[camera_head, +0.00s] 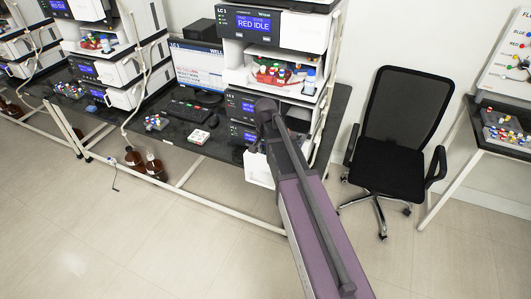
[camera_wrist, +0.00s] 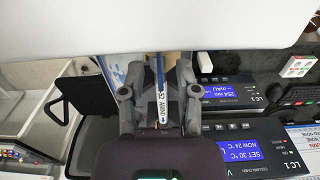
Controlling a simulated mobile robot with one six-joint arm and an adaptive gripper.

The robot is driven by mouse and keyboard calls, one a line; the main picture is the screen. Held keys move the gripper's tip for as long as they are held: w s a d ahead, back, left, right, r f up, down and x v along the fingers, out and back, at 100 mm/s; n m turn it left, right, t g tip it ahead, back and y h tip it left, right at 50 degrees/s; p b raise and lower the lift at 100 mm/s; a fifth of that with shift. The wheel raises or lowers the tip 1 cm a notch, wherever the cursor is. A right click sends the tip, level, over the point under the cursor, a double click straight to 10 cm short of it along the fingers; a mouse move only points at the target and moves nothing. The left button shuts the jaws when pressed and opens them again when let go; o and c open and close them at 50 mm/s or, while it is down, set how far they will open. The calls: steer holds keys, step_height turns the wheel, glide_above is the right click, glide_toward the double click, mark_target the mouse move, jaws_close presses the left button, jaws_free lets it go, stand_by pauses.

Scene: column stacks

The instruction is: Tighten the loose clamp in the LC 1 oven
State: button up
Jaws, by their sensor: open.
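My gripper (camera_wrist: 160,68) is open in the wrist view, one dark finger on each side of a slim labelled column (camera_wrist: 161,88) with a blue band. I cannot tell whether the column lies between the fingertips or beyond them. The LC 1 oven front (camera_wrist: 248,150) shows a blue display reading set 30 °C, to the right of the gripper. No clamp can be made out. In the head view my arm reaches the lower part of the LC 1 stack (camera_head: 258,22), hiding the gripper and much of the oven. A white panel (camera_head: 257,168) hangs low beside the arm there.
A large white surface (camera_wrist: 150,25) fills the top of the wrist view, close to the fingers. The detector module (camera_wrist: 225,92) lies right of them. A black chair (camera_head: 395,150) stands right of my arm. The floor (camera_head: 150,245) at front left is clear.

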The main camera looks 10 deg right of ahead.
jaws_close()
steer(key=shift+s+d+f+t+y+b, duration=0.2)
steer(key=shift+s+d+t+y+b, duration=0.3)
steer(key=shift+t+y, duration=0.45)
steer(key=shift+s+d+f+t+y+b, duration=0.2)
steer(key=shift+t+y+b, duration=0.15)
steer(key=shift+y+b, duration=0.25)
steer(key=shift+s+d+f+t+y+b, duration=0.1)
steer(key=shift+d+t+y+b, duration=0.2)
steer(key=shift+y, duration=0.35)
steer(key=shift+t+y+b, duration=0.3)
steer(key=shift+y+b, duration=0.2)
steer(key=shift+b, duration=0.1)
steer(key=shift+d+r, duration=0.1)
jaws_free()
